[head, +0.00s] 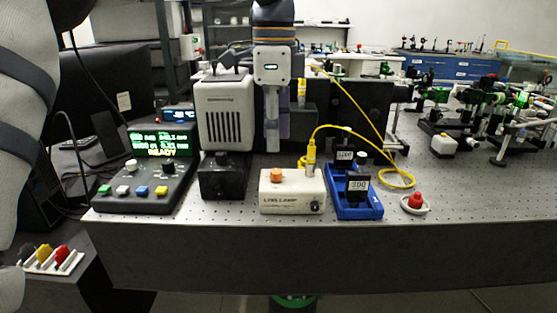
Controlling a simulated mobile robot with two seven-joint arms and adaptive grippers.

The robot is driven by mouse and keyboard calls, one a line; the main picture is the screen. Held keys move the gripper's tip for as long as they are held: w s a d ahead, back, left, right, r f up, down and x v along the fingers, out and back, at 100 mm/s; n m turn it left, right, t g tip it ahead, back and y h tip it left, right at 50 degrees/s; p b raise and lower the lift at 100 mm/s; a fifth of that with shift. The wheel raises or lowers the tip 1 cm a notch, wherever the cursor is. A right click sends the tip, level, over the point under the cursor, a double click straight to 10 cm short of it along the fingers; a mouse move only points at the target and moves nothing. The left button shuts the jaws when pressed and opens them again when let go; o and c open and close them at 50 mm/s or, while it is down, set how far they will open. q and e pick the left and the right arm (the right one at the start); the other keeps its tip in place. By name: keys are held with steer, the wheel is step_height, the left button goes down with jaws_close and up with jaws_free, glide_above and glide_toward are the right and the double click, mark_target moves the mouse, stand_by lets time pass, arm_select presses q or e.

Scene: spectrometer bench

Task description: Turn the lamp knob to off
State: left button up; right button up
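A cream box with "LINE LAMP" lettering (285,203) stands near the bench's front edge. A small dark knob (316,207) is on its front face at the right; its pointer is too small to read. An orange cap (277,175) is on its top. A yellow fibre connector (311,158) stands at its back right. My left gripper (272,146) appears to hang downward from the top centre, seen narrow and edge-on. In the picture its tips end above the lamp box, apart from the knob. Its finger opening cannot be made out. My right gripper is not in view.
A control console with a lit READY display (160,143) and a black knobbed box (222,176) stand left of the lamp. A blue cuvette holder (354,203), yellow fibre (384,140) and red button (415,201) are to the right. Bare bench (480,200) lies farther right.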

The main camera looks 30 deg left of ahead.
mark_target(276, 171)
arm_select(q)
step_height(276, 171, down, 7)
steer(key=shift+w, duration=0.15)
jaws_close()
